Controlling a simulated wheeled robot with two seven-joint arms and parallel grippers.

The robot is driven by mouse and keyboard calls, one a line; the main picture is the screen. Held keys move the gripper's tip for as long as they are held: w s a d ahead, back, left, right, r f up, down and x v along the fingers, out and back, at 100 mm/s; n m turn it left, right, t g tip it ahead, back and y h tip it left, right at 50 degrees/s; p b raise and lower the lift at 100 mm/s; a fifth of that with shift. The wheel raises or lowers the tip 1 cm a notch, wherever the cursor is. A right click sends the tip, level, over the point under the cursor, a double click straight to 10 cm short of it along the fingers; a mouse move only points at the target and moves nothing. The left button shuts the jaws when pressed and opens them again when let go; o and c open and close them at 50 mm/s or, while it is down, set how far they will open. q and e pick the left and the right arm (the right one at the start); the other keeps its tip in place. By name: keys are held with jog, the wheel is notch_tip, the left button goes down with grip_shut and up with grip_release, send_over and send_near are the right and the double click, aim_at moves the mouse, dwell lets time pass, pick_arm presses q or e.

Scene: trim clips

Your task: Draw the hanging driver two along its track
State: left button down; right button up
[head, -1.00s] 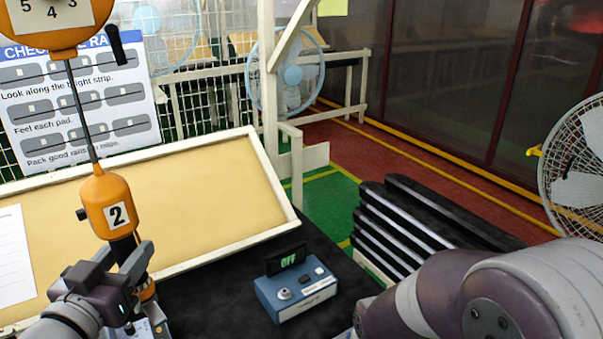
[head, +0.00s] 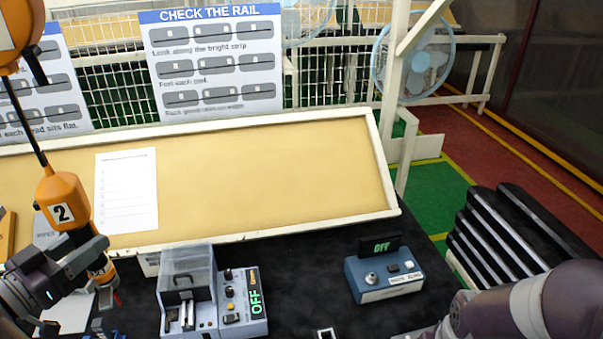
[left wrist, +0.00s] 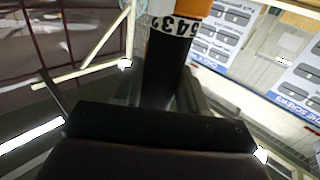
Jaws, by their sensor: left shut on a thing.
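The hanging driver two (head: 62,202), orange with a white "2" label, hangs on a dark, slanted cable (head: 25,122) from an orange overhead unit (head: 18,35), cut off at the upper left. My left gripper (head: 82,262) is shut around the driver's black lower body, below the label. In the left wrist view the driver's dark body (left wrist: 165,70) stands between the fingers, with a white number label and orange part above it. The track itself is not seen. My right arm (head: 540,305) enters at the lower right; its gripper is out of view.
A slanted tan board (head: 270,175) with a paper sheet (head: 126,190) stands behind the driver. On the black table are a grey device with a clear cover (head: 187,275) and a blue box (head: 384,278) reading OFF. Black stacked strips (head: 505,240) stand at the right.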

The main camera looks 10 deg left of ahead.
pick_arm(q)
jog(key=shift+s+a, duration=0.3)
jog(key=shift+a, duration=0.6)
jog(key=f, duration=0.2)
jog(key=a, duration=0.1)
jog(key=shift+s+a+f+b, duration=0.1)
jog(key=shift+s+f+b, duration=0.15)
jog(key=shift+f+b, duration=0.15)
dwell(0.3)
jog(key=shift+f, duration=0.1)
dwell(0.3)
